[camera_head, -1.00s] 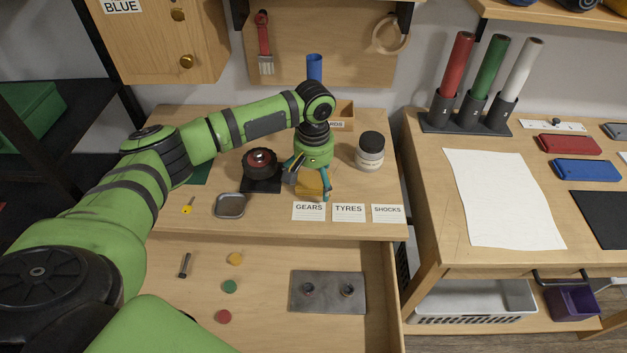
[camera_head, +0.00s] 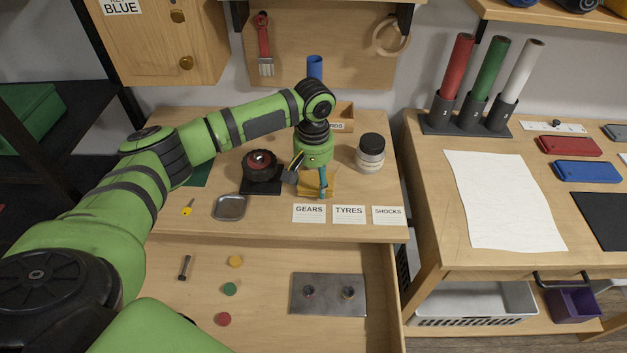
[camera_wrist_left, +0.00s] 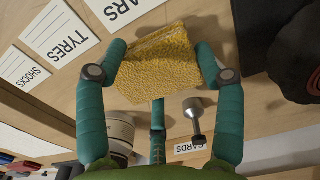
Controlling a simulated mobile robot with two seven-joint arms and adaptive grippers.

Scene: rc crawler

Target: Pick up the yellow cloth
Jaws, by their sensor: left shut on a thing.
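The yellow cloth (camera_head: 314,188) is a folded, rough-textured pad on the workbench, just behind the GEARS label. In the left wrist view the cloth (camera_wrist_left: 160,62) lies between teal fingers, with one finger on each side. My left gripper (camera_head: 311,182) points down over the cloth and is shut on it. It also shows in the left wrist view (camera_wrist_left: 162,65). The fingers partly hide the cloth in the head view. I cannot tell whether the cloth is clear of the bench top. My right gripper is not in view.
A black-and-red wheel (camera_head: 262,164) on a dark stand is close left of the gripper. A white jar (camera_head: 370,153) with a black lid stands to its right. A metal tray (camera_head: 230,207) lies front left. Below, the open drawer (camera_head: 270,257) holds small parts.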

